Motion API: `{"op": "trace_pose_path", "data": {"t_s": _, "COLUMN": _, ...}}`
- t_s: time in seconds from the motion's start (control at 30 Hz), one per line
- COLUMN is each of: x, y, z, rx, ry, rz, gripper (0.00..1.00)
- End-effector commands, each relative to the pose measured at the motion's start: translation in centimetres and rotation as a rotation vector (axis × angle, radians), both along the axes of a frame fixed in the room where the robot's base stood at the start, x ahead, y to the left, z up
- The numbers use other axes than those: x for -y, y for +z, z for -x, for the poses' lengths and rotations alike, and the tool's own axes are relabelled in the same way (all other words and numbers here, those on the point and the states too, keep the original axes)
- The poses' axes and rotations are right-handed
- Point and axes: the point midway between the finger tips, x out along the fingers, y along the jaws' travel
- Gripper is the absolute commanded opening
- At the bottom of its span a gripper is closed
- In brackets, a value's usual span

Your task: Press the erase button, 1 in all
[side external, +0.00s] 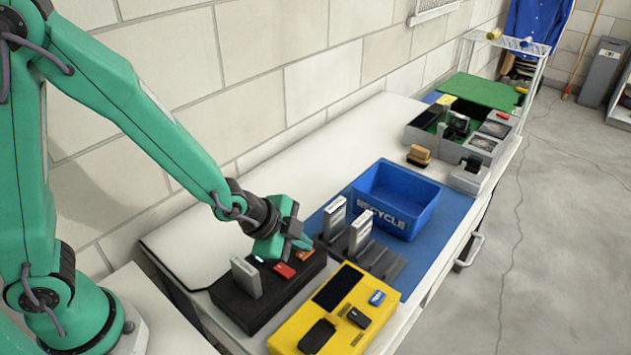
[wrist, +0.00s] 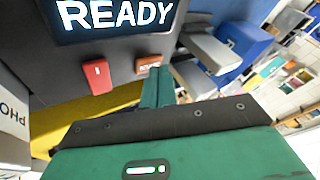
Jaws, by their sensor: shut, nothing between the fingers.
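A black device (side external: 262,300) sits on the bench below my gripper. In the wrist view its screen (wrist: 115,18) reads READY. Its front has a red button (wrist: 97,77) and an orange button (wrist: 148,66) with small pale lettering that I cannot read surely. The red button (side external: 284,270) and orange button (side external: 304,255) also show in the side view. My gripper (side external: 300,243) is shut and empty, just above the orange button's end of the device. In the wrist view its fingertips (wrist: 163,80) are close beside the orange button; contact cannot be told.
A grey drive (side external: 246,278) stands upright in the black device. A yellow tray (side external: 345,315) with small gadgets lies in front. Grey drives (side external: 360,232) stand in a rack to the right, before a blue RECYCLE bin (side external: 398,200). The bench's back left is clear.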

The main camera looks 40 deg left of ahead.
Motion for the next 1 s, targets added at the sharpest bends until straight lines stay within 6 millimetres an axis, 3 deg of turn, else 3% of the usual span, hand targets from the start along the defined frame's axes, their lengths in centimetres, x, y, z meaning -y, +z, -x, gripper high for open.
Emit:
{"op": "trace_pose_path", "data": {"t_s": 0.63, "x": 0.0, "y": -0.3, "z": 0.0, "rx": -0.001, "ry": 0.0, "rz": -0.001, "gripper": 0.0}}
{"op": "trace_pose_path", "data": {"t_s": 1.0, "x": 0.0, "y": 1.0, "z": 0.0, "rx": 0.001, "ry": 0.0, "rz": 0.0, "gripper": 0.0}}
